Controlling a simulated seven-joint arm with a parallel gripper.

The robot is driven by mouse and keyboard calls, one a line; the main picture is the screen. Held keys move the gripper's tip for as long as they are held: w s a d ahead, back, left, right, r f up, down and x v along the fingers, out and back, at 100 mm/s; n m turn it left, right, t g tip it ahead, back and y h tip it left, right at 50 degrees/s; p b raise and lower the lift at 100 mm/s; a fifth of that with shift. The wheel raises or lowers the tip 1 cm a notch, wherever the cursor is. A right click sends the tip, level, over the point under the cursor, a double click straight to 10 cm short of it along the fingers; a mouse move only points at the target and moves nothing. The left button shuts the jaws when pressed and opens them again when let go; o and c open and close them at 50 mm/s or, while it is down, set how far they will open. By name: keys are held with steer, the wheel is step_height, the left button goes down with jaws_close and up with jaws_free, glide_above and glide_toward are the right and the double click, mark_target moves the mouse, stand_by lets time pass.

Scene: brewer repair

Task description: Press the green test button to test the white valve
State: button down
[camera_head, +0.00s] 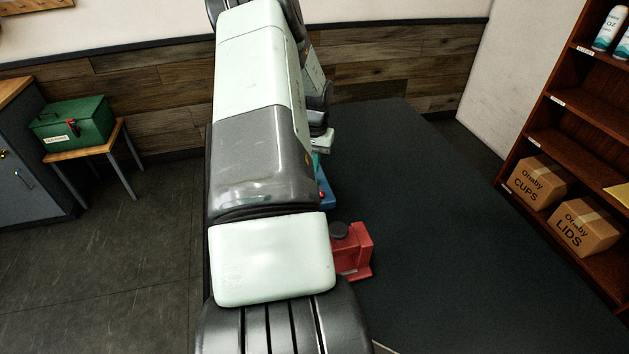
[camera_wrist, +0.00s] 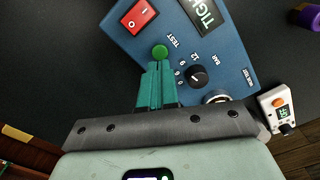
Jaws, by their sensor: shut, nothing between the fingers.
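A blue test box (camera_wrist: 225,52) fills the upper middle of the wrist view. It has a green button (camera_wrist: 160,51) beside the word TEST. My gripper (camera_wrist: 159,66) has teal fingers that are shut and empty. Their tips are right at the near edge of the green button, but I cannot tell whether they touch it. In the head view, my arm hides most of the box (camera_head: 326,196), and only a little of the teal fingers shows.
The box carries a red rocker switch (camera_wrist: 139,16) and a black knob (camera_wrist: 197,76). A red block-like fixture (camera_head: 359,255) stands on the dark table (camera_head: 470,240), whose right part is clear.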

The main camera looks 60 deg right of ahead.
steer(key=shift+r, duration=3)
